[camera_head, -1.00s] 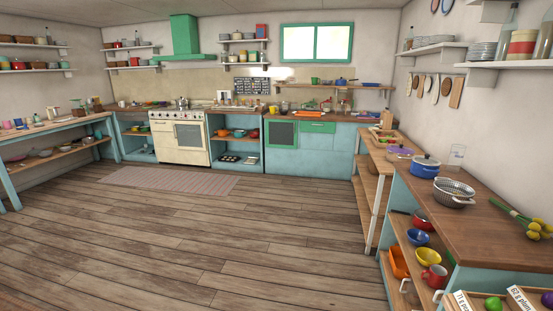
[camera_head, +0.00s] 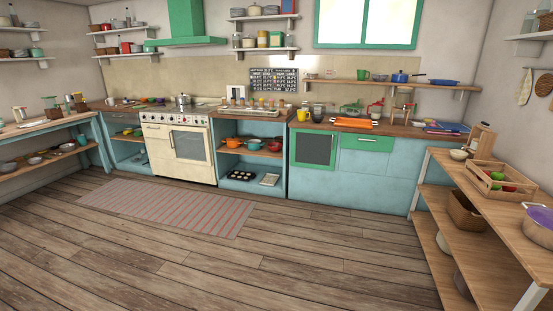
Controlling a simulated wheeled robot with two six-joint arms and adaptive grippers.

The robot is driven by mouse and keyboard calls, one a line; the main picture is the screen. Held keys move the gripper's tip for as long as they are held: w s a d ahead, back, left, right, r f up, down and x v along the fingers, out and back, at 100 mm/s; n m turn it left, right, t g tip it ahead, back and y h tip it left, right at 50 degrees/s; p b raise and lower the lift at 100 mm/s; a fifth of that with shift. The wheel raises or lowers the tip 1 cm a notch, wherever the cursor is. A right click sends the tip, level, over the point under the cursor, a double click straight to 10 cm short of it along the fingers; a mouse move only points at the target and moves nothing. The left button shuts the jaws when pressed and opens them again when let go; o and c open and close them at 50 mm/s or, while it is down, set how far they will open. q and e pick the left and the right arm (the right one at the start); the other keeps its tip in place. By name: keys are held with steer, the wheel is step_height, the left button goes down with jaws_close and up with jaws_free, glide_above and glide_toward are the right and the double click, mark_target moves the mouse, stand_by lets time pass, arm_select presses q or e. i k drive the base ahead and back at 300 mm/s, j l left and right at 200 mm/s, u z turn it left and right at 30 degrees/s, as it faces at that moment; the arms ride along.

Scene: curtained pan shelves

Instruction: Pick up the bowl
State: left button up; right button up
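Neither of my grippers is in view. Several bowl-like things show, and I cannot tell which one the task means. A small pale bowl (camera_head: 459,155) stands on top of the wooden shelf unit at the right. Small bowls (camera_head: 67,147) sit on the lower shelf of the left table, too small to make out well.
A cream stove (camera_head: 178,150) and blue cabinets (camera_head: 331,184) line the back wall. The plank floor is open around a striped rug (camera_head: 165,207).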

mark_target(318, 120)
steer(key=i, duration=3.5)
steer(key=i+z, duration=0.1)
steer(key=i, duration=0.45)
steer(key=i+j+z, duration=0.15)
steer(key=i, duration=0.4)
steer(key=i+j+z, duration=0.1)
steer(key=i, duration=0.4)
steer(key=i+j+z, duration=0.1)
steer(key=i, duration=0.45)
steer(key=i+j+z, duration=0.1)
steer(key=i+j, duration=0.25)
steer(key=i, duration=0.15)
